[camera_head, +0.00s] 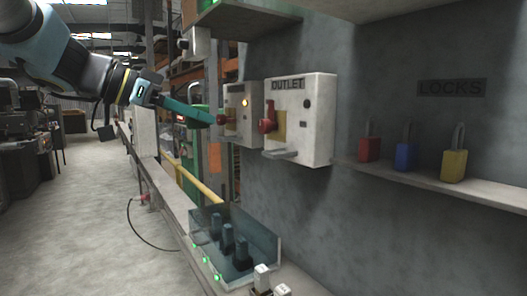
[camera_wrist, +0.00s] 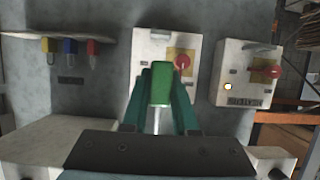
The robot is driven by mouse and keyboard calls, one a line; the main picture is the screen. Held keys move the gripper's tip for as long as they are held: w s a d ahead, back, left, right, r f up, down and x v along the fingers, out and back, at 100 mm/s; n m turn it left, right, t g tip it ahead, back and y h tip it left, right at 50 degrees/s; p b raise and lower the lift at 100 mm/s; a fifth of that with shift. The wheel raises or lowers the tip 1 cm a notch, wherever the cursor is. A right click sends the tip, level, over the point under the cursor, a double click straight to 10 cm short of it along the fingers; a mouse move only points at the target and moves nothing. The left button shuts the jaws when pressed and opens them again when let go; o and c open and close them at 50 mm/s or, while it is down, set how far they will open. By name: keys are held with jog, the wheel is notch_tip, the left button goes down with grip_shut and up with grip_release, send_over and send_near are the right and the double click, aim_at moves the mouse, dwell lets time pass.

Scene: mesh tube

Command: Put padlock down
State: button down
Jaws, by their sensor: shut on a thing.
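My gripper (camera_head: 207,120) is raised at the left of the wall boxes in the head view, with long teal fingers. In the wrist view my gripper (camera_wrist: 161,88) is shut on a green padlock (camera_wrist: 161,84), whose shackle points back toward the palm. In the head view I cannot pick the padlock out from the fingers. A shelf (camera_head: 490,190) under a "LOCKS" sign (camera_head: 452,88) bears a red padlock (camera_head: 369,149), a blue padlock (camera_head: 405,157) and a yellow padlock (camera_head: 453,165), all upright. The shelf (camera_wrist: 100,36) appears upside down in the wrist view.
A white "OUTLET" box (camera_head: 315,125) with a red knob is on the wall, left of the shelf. A second box (camera_head: 243,130) with a lit yellow lamp is beyond it. Below, a clear-walled case (camera_head: 262,243) holds several dark switches. Bare shelf shows right of the yellow padlock.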

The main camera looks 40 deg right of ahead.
jog(key=p, duration=0.3)
send_over(291, 147)
jog(key=a, duration=0.4)
jog(key=shift+d, duration=0.2)
jog(key=shift+w+a+f, duration=0.1)
jog(key=shift+a+f, duration=0.1)
jog(key=shift+f, duration=0.55)
notch_tip(291, 147, down, 5)
jog(key=shift+b, duration=0.75)
jog(key=shift+d+f, duration=0.2)
jog(key=shift+f, duration=0.05)
